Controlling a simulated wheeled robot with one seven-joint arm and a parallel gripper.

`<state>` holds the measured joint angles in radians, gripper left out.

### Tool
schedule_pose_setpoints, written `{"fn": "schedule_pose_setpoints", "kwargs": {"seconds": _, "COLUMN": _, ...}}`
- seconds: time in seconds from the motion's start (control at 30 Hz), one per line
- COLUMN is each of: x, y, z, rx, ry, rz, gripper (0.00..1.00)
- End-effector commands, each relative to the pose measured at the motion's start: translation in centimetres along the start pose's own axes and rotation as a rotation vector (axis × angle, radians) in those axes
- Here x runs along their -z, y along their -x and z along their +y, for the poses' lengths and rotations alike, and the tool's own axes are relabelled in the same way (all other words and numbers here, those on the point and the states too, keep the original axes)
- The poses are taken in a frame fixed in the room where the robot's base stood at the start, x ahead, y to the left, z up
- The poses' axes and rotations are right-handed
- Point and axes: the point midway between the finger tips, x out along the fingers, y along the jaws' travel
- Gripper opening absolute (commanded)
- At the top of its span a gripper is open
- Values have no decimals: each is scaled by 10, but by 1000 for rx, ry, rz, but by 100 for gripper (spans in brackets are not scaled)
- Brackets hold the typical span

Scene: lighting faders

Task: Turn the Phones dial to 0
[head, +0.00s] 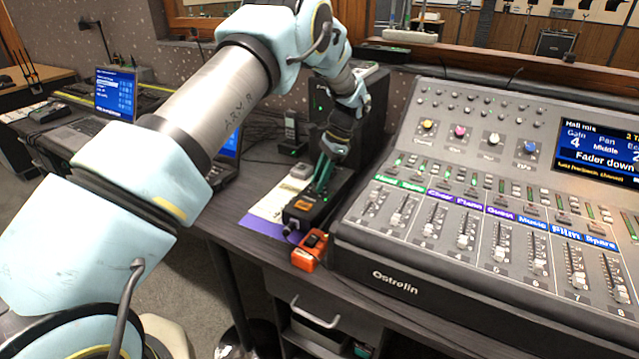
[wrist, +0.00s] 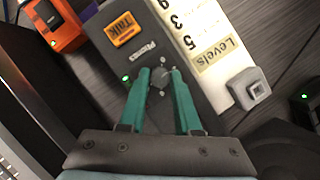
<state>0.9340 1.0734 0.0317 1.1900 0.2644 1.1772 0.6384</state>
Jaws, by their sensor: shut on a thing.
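The Phones dial (wrist: 160,79) is a small round grey knob on a dark box (wrist: 112,62), below the "Phones" label and the orange Talk button (wrist: 127,30) in the wrist view. My gripper (wrist: 160,75) has its two green fingers on either side of the dial, shut on it. Small light marks sit around the dial; its pointer and numbers are too small to read. In the head view my gripper (head: 320,186) reaches down onto the same box (head: 306,212), left of the mixing desk; the dial is hidden there by the fingers.
The mixing desk (head: 400,262) with its faders stands close on the right. An orange device (head: 309,250) lies in front of the box. A paper strip marked Levels (wrist: 215,50) and a small grey block (wrist: 249,88) lie beside it. A laptop (head: 115,95) is at the left.

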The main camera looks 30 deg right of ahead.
Motion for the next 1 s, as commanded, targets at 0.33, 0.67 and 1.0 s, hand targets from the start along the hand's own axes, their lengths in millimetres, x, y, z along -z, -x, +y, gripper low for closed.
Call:
{"fn": "schedule_pose_setpoints", "kwargs": {"seconds": 0.33, "x": 0, "y": -2, "z": -2, "rx": -126, "ry": 300, "rz": 0, "gripper": 0}}
{"fn": "schedule_pose_setpoints", "kwargs": {"seconds": 0.67, "x": -1, "y": -1, "z": -4, "rx": -219, "ry": 525, "rz": -1, "gripper": 0}}
{"fn": "schedule_pose_setpoints", "kwargs": {"seconds": 1.0, "x": -1, "y": -1, "z": -3, "rx": -266, "ry": 636, "rz": -1, "gripper": 0}}
